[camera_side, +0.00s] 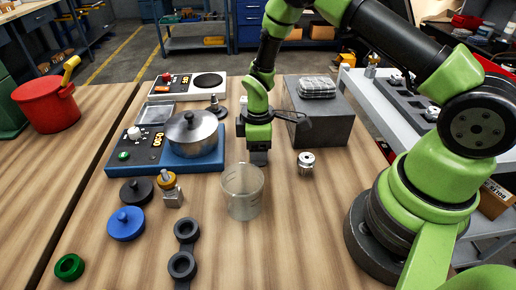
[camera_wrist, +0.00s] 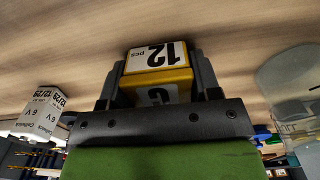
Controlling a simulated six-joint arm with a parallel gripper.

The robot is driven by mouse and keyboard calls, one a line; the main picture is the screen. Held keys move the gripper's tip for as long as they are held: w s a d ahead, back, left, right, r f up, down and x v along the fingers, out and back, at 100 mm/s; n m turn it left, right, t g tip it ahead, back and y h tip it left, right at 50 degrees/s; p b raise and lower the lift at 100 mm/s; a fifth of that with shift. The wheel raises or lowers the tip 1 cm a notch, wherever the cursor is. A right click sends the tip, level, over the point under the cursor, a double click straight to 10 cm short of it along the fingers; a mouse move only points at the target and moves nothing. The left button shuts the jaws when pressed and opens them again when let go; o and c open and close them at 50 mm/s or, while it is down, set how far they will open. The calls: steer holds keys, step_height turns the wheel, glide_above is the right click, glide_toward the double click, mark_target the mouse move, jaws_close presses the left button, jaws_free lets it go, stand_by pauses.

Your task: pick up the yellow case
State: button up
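The yellow case (camera_wrist: 158,76) shows in the wrist view, with a white "12 pcs" label on one face and another label on the nearer face. It sits between the two dark fingers of my gripper (camera_wrist: 160,82). Both fingers lie along its sides with no clear gap, so my gripper looks shut on it. In the side view my gripper (camera_side: 257,156) points down low over the wooden table, behind the clear beaker. I cannot make out the case there. Whether the case touches the table is not clear.
The beaker (camera_side: 242,190) stands close in front of my gripper. A pot (camera_side: 192,132) on a blue hot plate is to the left. A grey block (camera_side: 318,125) and a small metal part (camera_side: 306,163) are to the right. A white battery box (camera_wrist: 38,116) shows in the wrist view.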

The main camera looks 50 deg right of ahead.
steer(key=shift+c, duration=1.1)
steer(key=shift+r, duration=0.1)
